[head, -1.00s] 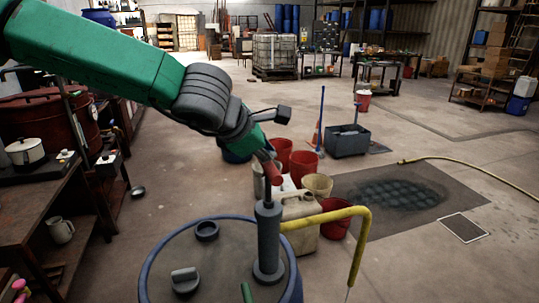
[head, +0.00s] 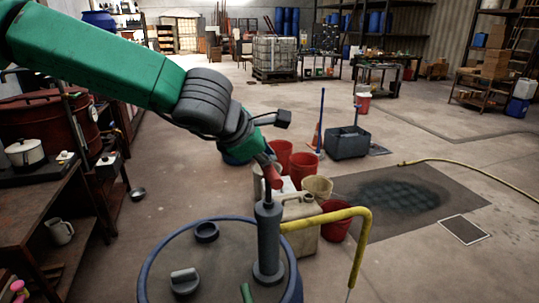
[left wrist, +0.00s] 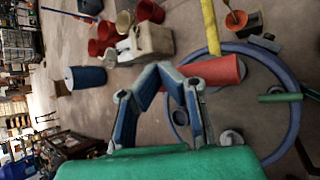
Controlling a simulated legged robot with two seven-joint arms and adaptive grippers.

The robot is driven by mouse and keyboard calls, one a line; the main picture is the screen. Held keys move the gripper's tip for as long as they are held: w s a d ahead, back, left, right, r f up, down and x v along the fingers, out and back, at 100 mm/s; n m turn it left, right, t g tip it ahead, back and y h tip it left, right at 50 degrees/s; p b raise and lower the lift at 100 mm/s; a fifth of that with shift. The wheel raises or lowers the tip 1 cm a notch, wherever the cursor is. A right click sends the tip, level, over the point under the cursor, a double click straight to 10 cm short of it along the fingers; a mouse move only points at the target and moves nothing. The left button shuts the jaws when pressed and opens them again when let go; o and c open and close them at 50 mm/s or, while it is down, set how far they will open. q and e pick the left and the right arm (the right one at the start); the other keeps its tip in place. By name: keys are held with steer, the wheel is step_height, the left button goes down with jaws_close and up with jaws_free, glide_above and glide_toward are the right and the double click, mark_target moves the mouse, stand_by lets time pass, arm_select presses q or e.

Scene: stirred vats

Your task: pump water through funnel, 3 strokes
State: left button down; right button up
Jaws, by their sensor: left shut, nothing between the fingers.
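A grey hand pump (head: 268,240) stands upright on a blue-rimmed drum (head: 222,250). Its red handle (head: 273,177) is at the top, and it also shows in the left wrist view (left wrist: 218,70). A yellow spout pipe (head: 345,213) runs right from the pump and bends down. My left gripper (head: 266,158) is at the red handle, partly hidden behind its own arm. In the left wrist view its fingers (left wrist: 165,72) are shut and empty, with the handle beside the tips; I cannot tell if they touch. An orange vessel (left wrist: 241,20), possibly the funnel, is near the spout. My right gripper is out of view.
Red buckets (head: 302,165), a beige canister (head: 300,218) and a beige bucket (head: 318,187) stand behind the drum. A dark cap (head: 206,231) is on the drum lid. A workbench (head: 40,205) is at left. The floor at right is mostly clear, with a yellow hose (head: 470,164).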

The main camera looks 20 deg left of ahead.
arm_select(q)
steer(key=shift+f+b, duration=1.95)
steer(key=shift+f, duration=0.9)
stand_by(1.6)
steer(key=shift+r, duration=0.2)
steer(key=shift+r+p, duration=3.55)
steer(key=shift+p, duration=0.3)
step_height(320, 180, up, 6)
steer(key=p, duration=0.6)
